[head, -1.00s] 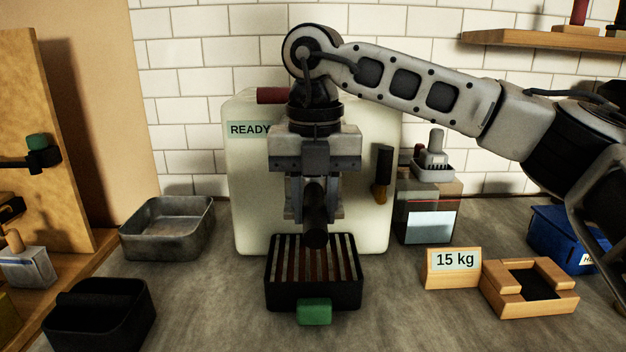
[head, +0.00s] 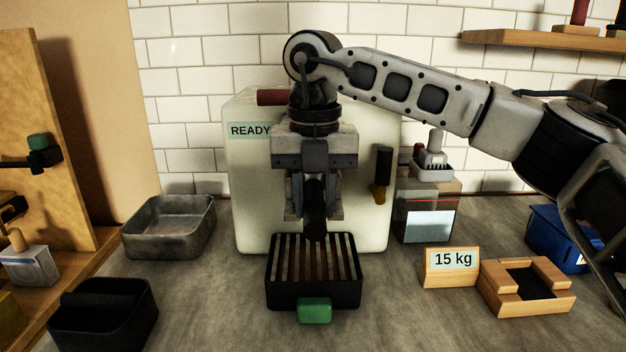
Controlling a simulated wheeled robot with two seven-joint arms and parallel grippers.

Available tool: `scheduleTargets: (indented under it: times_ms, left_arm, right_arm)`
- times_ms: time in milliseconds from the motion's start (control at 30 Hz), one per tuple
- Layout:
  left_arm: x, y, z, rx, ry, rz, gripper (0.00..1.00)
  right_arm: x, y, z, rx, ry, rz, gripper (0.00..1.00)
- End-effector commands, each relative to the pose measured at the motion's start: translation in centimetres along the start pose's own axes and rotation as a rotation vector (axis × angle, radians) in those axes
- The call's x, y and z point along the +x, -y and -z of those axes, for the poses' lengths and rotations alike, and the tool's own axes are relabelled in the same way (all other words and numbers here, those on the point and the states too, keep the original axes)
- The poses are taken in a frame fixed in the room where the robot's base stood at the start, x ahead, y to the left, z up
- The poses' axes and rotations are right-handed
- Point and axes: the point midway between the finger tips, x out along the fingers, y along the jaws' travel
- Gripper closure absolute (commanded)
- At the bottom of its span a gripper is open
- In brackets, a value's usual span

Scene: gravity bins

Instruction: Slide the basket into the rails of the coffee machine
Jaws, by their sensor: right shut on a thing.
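The coffee machine (head: 252,195) is a cream-coloured block with a READY label, standing against the tiled wall. My right gripper (head: 314,208) is in front of its middle, pointing down, shut on a dark handle (head: 315,224) that points toward me. The handle appears to belong to the basket; the basket's body and the machine's rails are hidden behind my gripper, so I cannot tell whether they touch. The handle's end is above the back of a black drip tray (head: 270,292) with a slatted top and a green front block. My left gripper is not in view.
A grey metal pan (head: 168,242) and a black bin (head: 102,318) are at left. A dark-handled tool (head: 382,175) is at the machine's right side. A box with a scoop (head: 428,212), a 15 kg sign (head: 450,268) and a wooden frame (head: 528,300) are at right.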

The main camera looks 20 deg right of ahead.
Motion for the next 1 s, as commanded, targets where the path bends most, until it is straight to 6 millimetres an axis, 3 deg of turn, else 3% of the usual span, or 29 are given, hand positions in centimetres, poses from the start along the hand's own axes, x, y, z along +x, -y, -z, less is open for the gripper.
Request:
scheduleTargets:
  times_ms: [733, 767, 833, 1000]
  left_arm:
    - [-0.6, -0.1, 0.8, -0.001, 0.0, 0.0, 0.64]
    - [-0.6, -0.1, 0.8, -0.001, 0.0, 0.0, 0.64]
    - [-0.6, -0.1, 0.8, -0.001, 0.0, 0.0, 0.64]
    - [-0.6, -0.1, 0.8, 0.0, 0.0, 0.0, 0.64]
  right_arm:
    - [-0.2, 0.0, -1.5, 0.001, 0.007, -0.003, 1.0]
    - [-0.2, 0.0, -1.6, 0.002, 0.007, -0.003, 0.66]
    - [-0.1, 0.0, -1.5, 0.002, 0.006, -0.002, 0.47]
    - [-0.1, 0.0, -1.5, 0.001, 0.003, -0.001, 0.47]
